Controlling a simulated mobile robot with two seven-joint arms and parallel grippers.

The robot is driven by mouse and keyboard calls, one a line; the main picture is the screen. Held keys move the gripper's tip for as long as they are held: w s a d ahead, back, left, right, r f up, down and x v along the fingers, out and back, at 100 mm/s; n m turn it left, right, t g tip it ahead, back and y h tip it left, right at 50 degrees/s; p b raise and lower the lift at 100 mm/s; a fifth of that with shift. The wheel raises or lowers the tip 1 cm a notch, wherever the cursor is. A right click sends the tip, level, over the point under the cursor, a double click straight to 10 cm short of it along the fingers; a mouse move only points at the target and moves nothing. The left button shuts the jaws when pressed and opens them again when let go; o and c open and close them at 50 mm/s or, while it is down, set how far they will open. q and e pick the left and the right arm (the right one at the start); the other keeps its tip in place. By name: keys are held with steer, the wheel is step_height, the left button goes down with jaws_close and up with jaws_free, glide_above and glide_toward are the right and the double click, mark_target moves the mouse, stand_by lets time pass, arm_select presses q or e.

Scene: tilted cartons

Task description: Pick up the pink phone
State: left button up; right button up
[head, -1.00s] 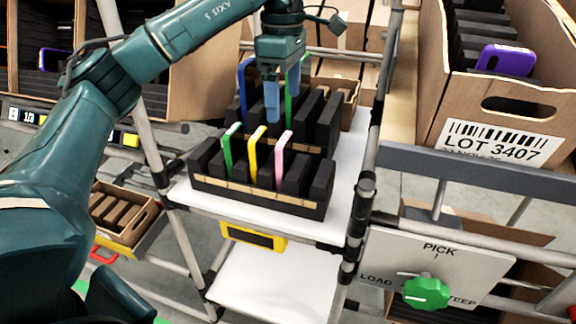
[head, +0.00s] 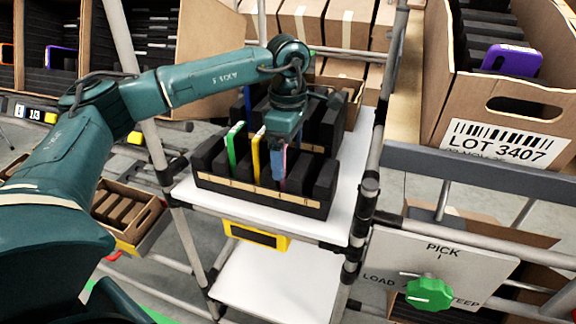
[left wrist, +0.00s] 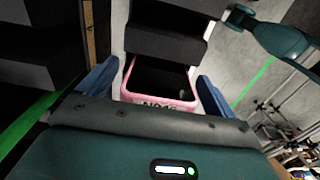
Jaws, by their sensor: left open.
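The pink phone stands in a slot of the front black rack (head: 262,200). In the head view my left gripper (head: 279,165) hides most of it, and only a sliver of pink shows. In the left wrist view the pink phone (left wrist: 158,98) shows as a pink rim around a dark face. It lies between the two blue fingers of my left gripper (left wrist: 154,90), with gaps on both sides. The left gripper is open, pointing down over the rack. My right gripper is not in view.
A green phone (head: 233,148) and a yellow phone (head: 257,155) stand in the same rack, left of the gripper. A second rack with a blue phone is behind. Rail posts flank the white shelf (head: 350,190). A carton with a purple phone (head: 511,59) is at right.

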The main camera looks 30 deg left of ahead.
arm_select(q)
steer(key=shift+f, duration=0.1)
steer(key=shift+c, duration=0.2)
steer(key=c, duration=0.9)
steer(key=shift+c, duration=0.3)
